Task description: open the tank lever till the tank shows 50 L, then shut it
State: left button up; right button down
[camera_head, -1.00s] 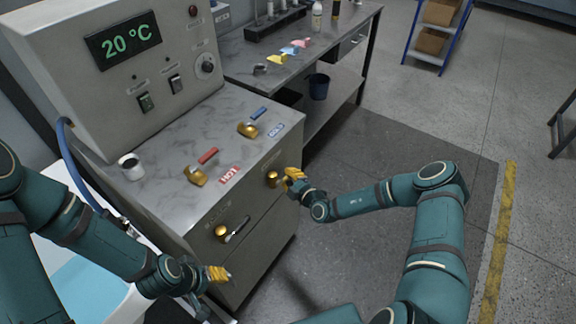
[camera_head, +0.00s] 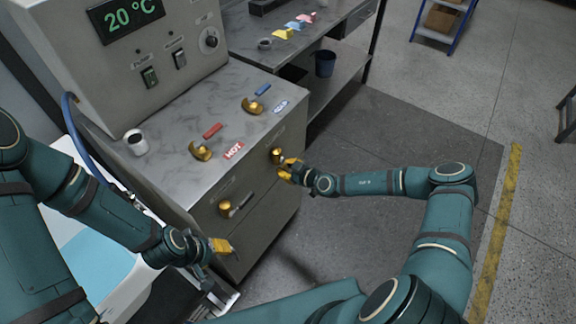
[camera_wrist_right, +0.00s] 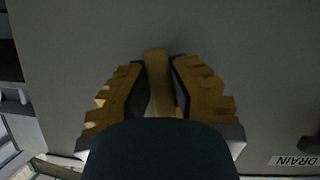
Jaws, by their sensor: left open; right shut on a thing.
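The lever on the right of the cabinet front has a brass hub (camera_head: 277,156). My right gripper (camera_head: 290,170) is just below and to the right of this hub. My left gripper (camera_head: 222,246) is open and empty, low in front of the cabinet. The display (camera_head: 126,16) reads 20 °C. No litre reading is visible.
A second brass lever (camera_head: 226,208) sits left on the cabinet front. A tub with blue water (camera_head: 92,265) stands at left. A "DRAIN" label (camera_wrist_right: 294,160) shows in the wrist view.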

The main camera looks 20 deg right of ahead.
jog(key=shift+s+a+f+m+g+y+b, duration=0.1)
jog(key=shift+s+a+m+g+y+b, duration=0.2)
jog(key=shift+s+a+m+y+b, duration=0.35)
jog(key=shift+w+m, duration=0.2)
jog(key=shift+m, duration=0.05)
jog(key=c, duration=0.9)
grip_release()
jog(key=shift+o, duration=0.2)
jog(key=shift+d, duration=0.1)
jog(key=shift+s+d+h, duration=0.2)
jog(key=shift+d+h, duration=0.05)
jog(key=v, duration=1.1)
jog(key=shift+r, duration=0.2)
